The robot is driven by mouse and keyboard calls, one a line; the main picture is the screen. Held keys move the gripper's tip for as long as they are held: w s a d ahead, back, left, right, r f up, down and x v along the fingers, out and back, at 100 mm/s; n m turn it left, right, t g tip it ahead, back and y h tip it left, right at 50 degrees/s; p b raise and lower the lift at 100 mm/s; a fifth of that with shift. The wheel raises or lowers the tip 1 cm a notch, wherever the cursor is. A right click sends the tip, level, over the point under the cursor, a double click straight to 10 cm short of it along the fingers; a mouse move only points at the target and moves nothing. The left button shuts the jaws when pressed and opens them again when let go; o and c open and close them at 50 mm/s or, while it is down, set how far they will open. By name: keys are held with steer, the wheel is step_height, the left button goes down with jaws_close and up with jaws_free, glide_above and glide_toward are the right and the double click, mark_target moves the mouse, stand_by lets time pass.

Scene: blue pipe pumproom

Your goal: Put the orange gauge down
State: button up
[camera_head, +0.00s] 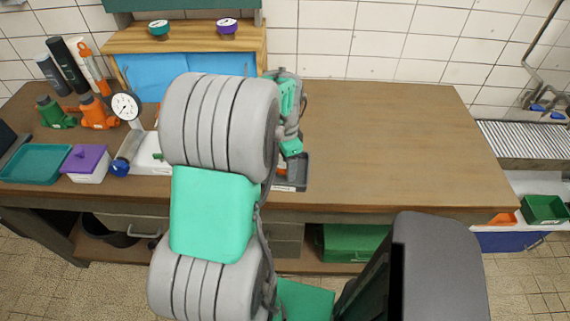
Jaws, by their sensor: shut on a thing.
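My arm fills the middle of the view and hides much of the bench behind it. Part of my wrist shows just right of the big grey arm links, above the bench. My gripper's fingers are hidden behind the arm. I cannot make out the orange gauge as a whole. A small orange patch (280,172) shows at the arm's right edge, by a dark grey tray (303,173) near the bench's front edge. I cannot tell whether this patch is the gauge.
A green gauge (159,28) and a purple gauge (227,27) sit on the wooden shelf (140,42). The bench's left holds bottle jacks, a teal tray (35,164), a purple-lidded box (86,164) and a white-dial instrument (126,106). The bench top (400,150) is clear on the right.

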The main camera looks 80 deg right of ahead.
steer(key=o, duration=1.5)
steer(key=shift+f, duration=0.1)
step_height(320, 180, up, 12)
steer(key=shift+r+b, duration=0.2)
steer(key=shift+b, duration=0.5)
